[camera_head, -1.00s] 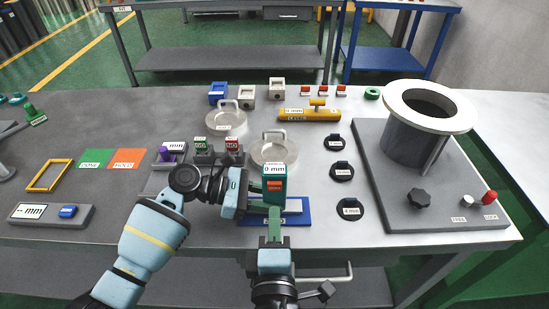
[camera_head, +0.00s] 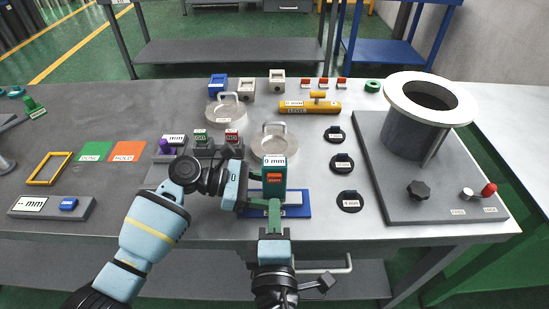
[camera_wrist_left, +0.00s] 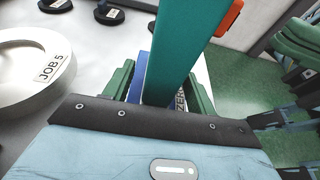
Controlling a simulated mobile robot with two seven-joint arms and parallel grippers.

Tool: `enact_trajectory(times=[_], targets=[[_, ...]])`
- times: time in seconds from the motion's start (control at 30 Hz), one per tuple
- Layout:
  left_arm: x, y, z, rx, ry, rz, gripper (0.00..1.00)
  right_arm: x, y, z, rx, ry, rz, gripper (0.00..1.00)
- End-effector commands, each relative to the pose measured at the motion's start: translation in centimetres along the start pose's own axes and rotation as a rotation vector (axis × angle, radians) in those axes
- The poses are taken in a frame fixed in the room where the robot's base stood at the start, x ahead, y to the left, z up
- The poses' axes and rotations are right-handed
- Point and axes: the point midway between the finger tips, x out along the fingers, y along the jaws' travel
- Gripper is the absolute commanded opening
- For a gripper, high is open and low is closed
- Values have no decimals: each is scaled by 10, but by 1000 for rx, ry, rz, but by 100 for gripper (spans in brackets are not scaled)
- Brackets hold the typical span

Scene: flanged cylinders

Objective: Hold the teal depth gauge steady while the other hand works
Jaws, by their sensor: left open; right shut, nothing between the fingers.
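The teal depth gauge (camera_head: 274,174) stands upright at the front middle of the bench, showing "0 mm" above an orange-red patch. It is over a blue plate (camera_head: 302,203), whose label partly reads "ZERO" in the left wrist view. My left gripper (camera_head: 258,201) comes in from the left and is open, low on the gauge. In the left wrist view its green fingers lie on both sides of the teal body (camera_wrist_left: 176,50). Contact is not clear. My right gripper (camera_head: 274,204) is shut and empty, pointing up from the front edge, just before the gauge; whether it touches is unclear.
Two round lidded weights with handles (camera_head: 273,143) stand behind the gauge. Several black discs (camera_head: 349,201) lie to its right. A grey base with a flanged cylinder (camera_head: 420,125) fills the right side. A small grey display box (camera_head: 50,207) lies at front left.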

Motion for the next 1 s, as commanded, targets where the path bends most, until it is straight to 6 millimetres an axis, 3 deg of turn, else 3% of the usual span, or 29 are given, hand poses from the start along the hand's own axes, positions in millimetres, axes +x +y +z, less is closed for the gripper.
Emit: enact_trajectory(times=[0.17, 0.7, 1.0], targets=[[-12, 0, 0, 0, 0, 2, 56, 0, 0, 0, 0, 0, 0, 0], [-106, 0, 0, 0, 2, 2, 56, 0, 0, 0, 0, 0, 0, 0], [-121, 0, 0, 1, 0, 0, 56, 0, 0, 0, 0, 0, 0, 0]])
